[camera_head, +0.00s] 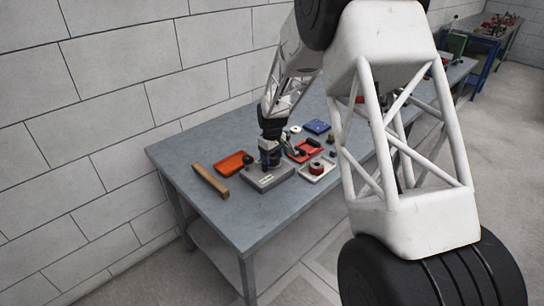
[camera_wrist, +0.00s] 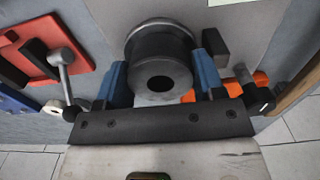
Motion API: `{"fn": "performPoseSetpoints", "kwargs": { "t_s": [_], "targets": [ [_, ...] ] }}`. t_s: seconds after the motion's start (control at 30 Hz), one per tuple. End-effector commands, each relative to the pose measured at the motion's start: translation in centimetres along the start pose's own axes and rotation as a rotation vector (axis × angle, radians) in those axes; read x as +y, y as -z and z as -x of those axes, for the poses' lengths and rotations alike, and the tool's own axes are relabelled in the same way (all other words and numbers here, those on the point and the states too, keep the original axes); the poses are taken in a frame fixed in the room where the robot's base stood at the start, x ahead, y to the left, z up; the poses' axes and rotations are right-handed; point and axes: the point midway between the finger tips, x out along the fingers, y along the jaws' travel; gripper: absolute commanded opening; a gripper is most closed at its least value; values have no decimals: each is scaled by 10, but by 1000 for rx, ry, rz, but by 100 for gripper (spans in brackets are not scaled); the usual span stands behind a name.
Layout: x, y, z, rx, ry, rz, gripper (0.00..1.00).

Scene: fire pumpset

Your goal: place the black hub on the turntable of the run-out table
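The black hub (camera_wrist: 160,75), a dark cylinder with a central bore, sits between the two blue fingers of my gripper (camera_wrist: 164,78) in the wrist view. The fingers appear to touch its sides. In the head view my gripper (camera_head: 270,150) points down over the grey block of the run-out table (camera_head: 268,180). The run-out table's light grey base (camera_wrist: 105,15) seems to show behind the hub in the wrist view. The turntable is hidden or cannot be told from the hub, so I cannot tell whether the hub touches it.
An orange tray (camera_head: 234,163) and a wooden bar (camera_head: 211,180) lie left of the run-out table. A red tray (camera_head: 304,150), a white tray with a red part (camera_head: 317,168) and a blue tray (camera_head: 317,126) lie right. A metal rod with a round knob (camera_wrist: 62,56) stands close to my gripper.

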Motion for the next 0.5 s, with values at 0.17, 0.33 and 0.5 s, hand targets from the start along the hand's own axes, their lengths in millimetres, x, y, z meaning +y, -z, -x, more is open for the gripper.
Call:
{"fn": "performPoseSetpoints", "kwargs": {
  "t_s": [0.17,0.33,0.5],
  "targets": [
    [0,0,2,1,0,0,66],
    [0,1,10,2,-1,0,66],
    [0,0,29,2,-1,0,66]
  ]
}}
